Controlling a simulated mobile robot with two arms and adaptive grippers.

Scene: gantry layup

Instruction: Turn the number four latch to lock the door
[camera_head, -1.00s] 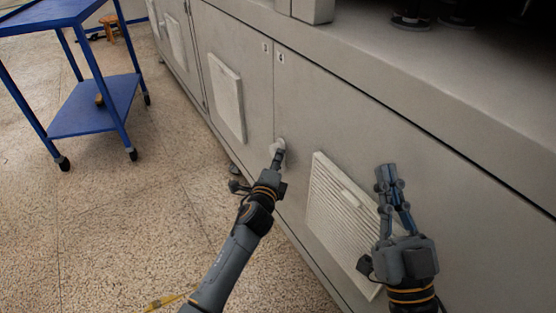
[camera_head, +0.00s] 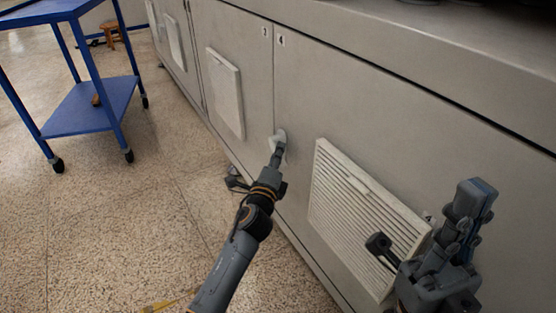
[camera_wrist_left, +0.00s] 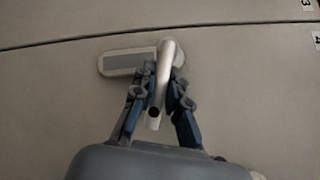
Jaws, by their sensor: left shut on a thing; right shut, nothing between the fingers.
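The number four latch (camera_head: 280,135) is a pale fitting on the grey cabinet front, at the seam beside the door marked 4 (camera_head: 300,105). In the left wrist view the latch shows a rounded base plate (camera_wrist_left: 125,62) and a silver lever (camera_wrist_left: 168,60) pointing out between my fingers. My left gripper (camera_head: 276,153) is shut on the lever, and it also shows in the left wrist view (camera_wrist_left: 161,92). My fingers partly cover the latch. My right gripper (camera_head: 476,190) is shut and empty, in front of the cabinet at the lower right.
A louvred vent panel (camera_head: 362,205) sits low on the door, near my right gripper. Another vent (camera_head: 225,92) is on the door marked 3. A blue cart (camera_head: 90,105) stands at the left, with a wooden stool (camera_head: 110,32) behind it.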

